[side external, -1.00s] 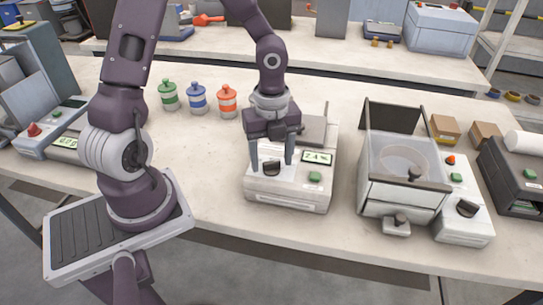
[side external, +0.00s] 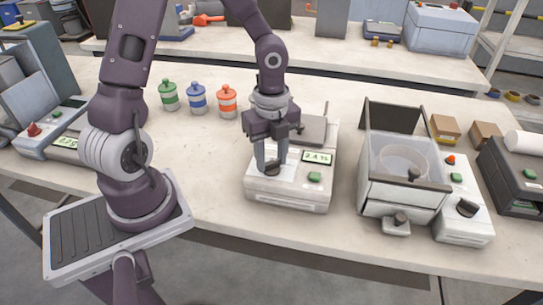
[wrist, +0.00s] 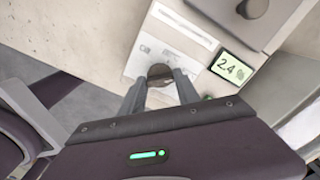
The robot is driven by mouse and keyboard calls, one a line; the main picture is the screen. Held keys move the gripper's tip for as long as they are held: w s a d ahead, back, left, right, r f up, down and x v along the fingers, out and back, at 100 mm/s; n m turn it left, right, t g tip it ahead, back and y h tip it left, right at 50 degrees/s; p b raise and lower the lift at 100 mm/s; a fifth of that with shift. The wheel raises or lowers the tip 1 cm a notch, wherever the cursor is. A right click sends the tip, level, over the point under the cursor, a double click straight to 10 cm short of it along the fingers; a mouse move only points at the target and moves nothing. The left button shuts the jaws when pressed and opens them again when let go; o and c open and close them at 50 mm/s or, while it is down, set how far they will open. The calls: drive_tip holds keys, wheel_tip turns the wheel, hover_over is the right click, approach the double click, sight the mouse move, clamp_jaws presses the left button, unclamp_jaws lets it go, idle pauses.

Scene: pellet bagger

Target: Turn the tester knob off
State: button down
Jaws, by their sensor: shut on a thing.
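The tester (side external: 290,197) is a white box on the bench with a lit display (side external: 317,157) reading about 2.4 %, a green button (side external: 314,177) and a black knob (side external: 272,170) on its front panel. My gripper (side external: 270,164) points down over the panel, its fingers shut on the knob. In the wrist view the dark knob (wrist: 160,72) sits between the two fingertips (wrist: 160,80), and the display (wrist: 232,69) is to the right. The fingers partly hide the knob, so its pointer direction cannot be told.
A machine with a clear-fronted hopper (side external: 400,170) and its own knob (side external: 467,208) stands right of the tester. Green, blue and orange lidded jars (side external: 198,99) stand behind left. The bench left of the tester is clear.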

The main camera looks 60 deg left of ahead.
drive_tip(key=n, duration=0.5)
drive_tip(key=shift+n, duration=0.3)
drive_tip(key=n, duration=1)
drive_tip(key=shift+n, duration=0.4)
drive_tip(key=n, duration=0.5)
drive_tip(key=shift+n, duration=0.3)
drive_tip(key=c, duration=0.9)
unclamp_jaws()
